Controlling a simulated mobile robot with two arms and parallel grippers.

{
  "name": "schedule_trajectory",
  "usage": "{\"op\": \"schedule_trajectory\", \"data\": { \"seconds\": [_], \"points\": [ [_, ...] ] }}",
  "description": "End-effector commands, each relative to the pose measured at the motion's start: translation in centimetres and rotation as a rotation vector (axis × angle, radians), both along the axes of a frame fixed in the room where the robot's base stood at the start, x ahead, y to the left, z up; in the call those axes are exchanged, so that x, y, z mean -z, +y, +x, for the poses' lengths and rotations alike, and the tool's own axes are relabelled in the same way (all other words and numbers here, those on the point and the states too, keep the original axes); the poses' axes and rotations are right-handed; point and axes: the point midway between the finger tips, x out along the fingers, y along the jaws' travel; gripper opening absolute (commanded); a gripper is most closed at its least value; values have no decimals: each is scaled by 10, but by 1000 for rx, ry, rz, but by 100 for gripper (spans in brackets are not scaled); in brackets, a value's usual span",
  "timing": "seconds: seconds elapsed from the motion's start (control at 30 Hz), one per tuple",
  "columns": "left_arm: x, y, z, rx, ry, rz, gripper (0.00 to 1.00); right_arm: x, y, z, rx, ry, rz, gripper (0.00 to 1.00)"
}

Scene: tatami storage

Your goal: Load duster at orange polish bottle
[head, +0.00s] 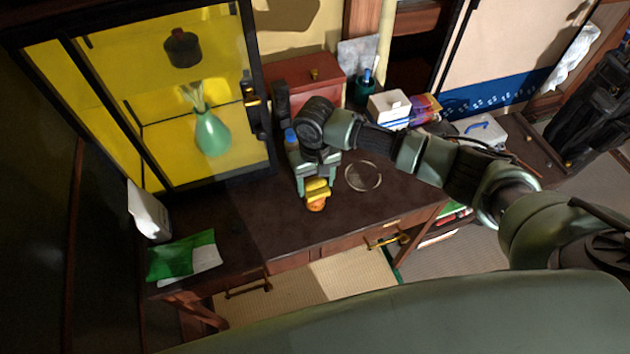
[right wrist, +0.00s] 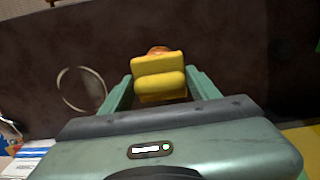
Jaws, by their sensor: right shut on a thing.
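My right gripper (head: 316,188) is over the front of the dark desk and shut on a folded yellow duster (head: 318,187). In the right wrist view the duster (right wrist: 159,84) sits between the two green fingers. The orange polish bottle (head: 315,205) shows just past the duster's lower edge. In the right wrist view only a small orange part (right wrist: 158,50) shows beyond the duster, which hides the rest. The duster overlaps the bottle in both views; I cannot tell whether they touch. My left gripper is not in view.
A clear round dish (head: 363,176) lies right of the gripper on the desk (head: 290,226). A blue-capped bottle (head: 291,136) stands behind the wrist. A glass-fronted yellow cabinet (head: 150,100) is at left. A white box (head: 389,108) stands at the back; a green packet (head: 182,256) lies at left.

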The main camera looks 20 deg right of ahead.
Motion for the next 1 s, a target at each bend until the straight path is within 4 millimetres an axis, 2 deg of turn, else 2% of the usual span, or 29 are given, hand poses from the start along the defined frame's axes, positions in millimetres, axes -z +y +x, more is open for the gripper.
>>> {"op": "schedule_trajectory", "data": {
  "seconds": [1.0],
  "points": [
    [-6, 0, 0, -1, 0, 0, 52, 2, 0, -1, 0, 2, 1, 28]
  ]
}}
